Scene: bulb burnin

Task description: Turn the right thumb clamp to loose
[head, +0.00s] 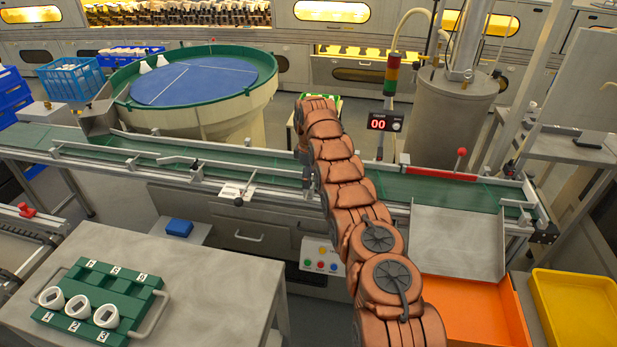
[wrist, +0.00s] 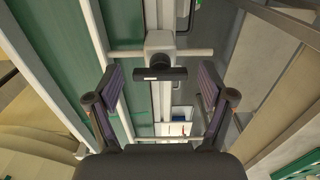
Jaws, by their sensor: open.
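My gripper (wrist: 160,84) is open, with one finger on each side of the handle and a visible gap to each. I cannot tell whether the fingers are level with the handle or above it. In the head view my arm covers most of this spot by the conveyor's front rail. Another clamp with a dark knob (head: 238,201) is to the left.
The green conveyor (head: 430,188) with metal guide rails runs across the picture. A control box with buttons (head: 321,257) is below the rail. A grey table with a green bulb tray (head: 95,300) stands front left.

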